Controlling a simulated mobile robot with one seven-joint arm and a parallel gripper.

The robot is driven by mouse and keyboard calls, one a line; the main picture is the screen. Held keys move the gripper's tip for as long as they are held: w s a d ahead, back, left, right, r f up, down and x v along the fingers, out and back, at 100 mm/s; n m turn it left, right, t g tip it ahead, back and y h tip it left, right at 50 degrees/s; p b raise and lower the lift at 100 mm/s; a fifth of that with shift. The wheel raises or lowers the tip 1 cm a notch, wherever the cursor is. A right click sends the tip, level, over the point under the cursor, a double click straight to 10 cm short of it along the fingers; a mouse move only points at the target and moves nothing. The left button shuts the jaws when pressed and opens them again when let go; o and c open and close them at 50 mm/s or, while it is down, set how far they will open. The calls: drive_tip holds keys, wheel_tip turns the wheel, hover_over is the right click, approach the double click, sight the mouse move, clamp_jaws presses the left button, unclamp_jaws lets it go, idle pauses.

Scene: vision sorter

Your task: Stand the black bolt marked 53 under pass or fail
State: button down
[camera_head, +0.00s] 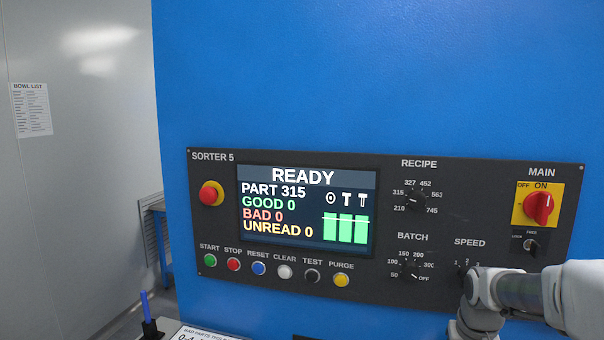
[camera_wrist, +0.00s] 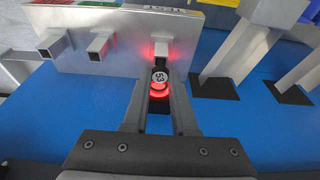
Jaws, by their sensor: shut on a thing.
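In the wrist view, my gripper (camera_wrist: 160,90) is shut on the bolt marked 53 (camera_wrist: 159,77). Its round pale end face shows the number 53, and a red glow lights the bolt and the fingers around it. Most of the bolt's body is hidden between the fingers. The bolt is just in front of a square metal tube (camera_wrist: 165,52) on an upright metal plate (camera_wrist: 115,30); I cannot tell whether they touch. No pass or fail label is readable in either view. My gripper is out of the head view; only my arm shows at the lower right.
Two more square tubes, one at left (camera_wrist: 55,46), stick out of the plate. Metal legs (camera_wrist: 235,60) on dark feet stand at right on a blue surface (camera_wrist: 235,125). In the head view, the sorter's screen (camera_head: 305,210) reads READY, PART 315, with GOOD, BAD and UNREAD at 0.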

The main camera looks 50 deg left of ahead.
drive_tip(key=shift+w+a+p+v, duration=0.1)
drive_tip(key=shift+w+p+v, duration=0.1)
drive_tip(key=shift+p+v, duration=0.5)
drive_tip(key=shift+w+a+p+v, duration=0.15)
drive_tip(key=shift+p+v, duration=0.25)
drive_tip(key=shift+v, duration=0.6)
drive_tip(key=shift+r, duration=0.15)
